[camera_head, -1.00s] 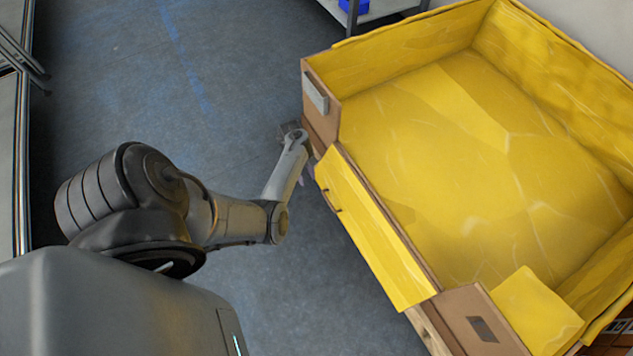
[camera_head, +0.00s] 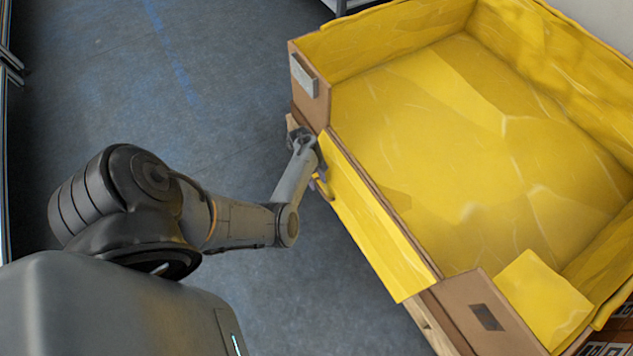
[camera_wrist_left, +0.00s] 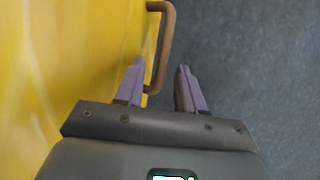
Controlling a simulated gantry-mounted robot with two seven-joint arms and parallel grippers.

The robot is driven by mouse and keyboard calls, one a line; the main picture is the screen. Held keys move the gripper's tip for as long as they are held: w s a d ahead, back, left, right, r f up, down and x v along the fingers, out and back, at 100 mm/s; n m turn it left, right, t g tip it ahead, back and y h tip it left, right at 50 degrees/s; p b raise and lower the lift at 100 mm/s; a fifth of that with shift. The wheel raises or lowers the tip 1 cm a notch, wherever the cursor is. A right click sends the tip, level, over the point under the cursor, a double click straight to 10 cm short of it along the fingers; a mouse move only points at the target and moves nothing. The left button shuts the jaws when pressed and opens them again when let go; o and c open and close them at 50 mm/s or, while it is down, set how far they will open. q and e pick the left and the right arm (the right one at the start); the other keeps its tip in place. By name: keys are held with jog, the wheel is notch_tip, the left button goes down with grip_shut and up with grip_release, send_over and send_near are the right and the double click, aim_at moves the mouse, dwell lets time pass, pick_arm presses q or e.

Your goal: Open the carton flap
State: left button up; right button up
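The large carton (camera_head: 482,304) is lined with yellow sheet. Its low front flap (camera_head: 375,235) is folded outward on the side facing my left arm and hangs down, yellow face showing. My left gripper (camera_head: 321,187) is at the upper end of this flap, close to its outer face. In the left wrist view, the two purple fingers (camera_wrist_left: 161,85) are apart, and a brown bar handle (camera_wrist_left: 168,42) on the yellow face runs down between them. I cannot tell whether either finger touches the handle. My right gripper is not in view.
The carton's inside (camera_head: 450,160) is empty. A wooden pallet edge (camera_head: 430,325) shows under the carton. A shelf edge (camera_head: 345,6) shows at the top. The blue-grey floor (camera_head: 200,90) left of the carton is clear.

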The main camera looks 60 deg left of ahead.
pick_arm(q)
jog(key=shift+s+f, duration=0.1)
jog(key=shift+f, duration=0.05)
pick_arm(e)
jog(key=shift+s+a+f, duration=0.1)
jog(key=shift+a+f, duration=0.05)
pick_arm(q)
jog(key=shift+c, duration=0.9)
grip_shut()
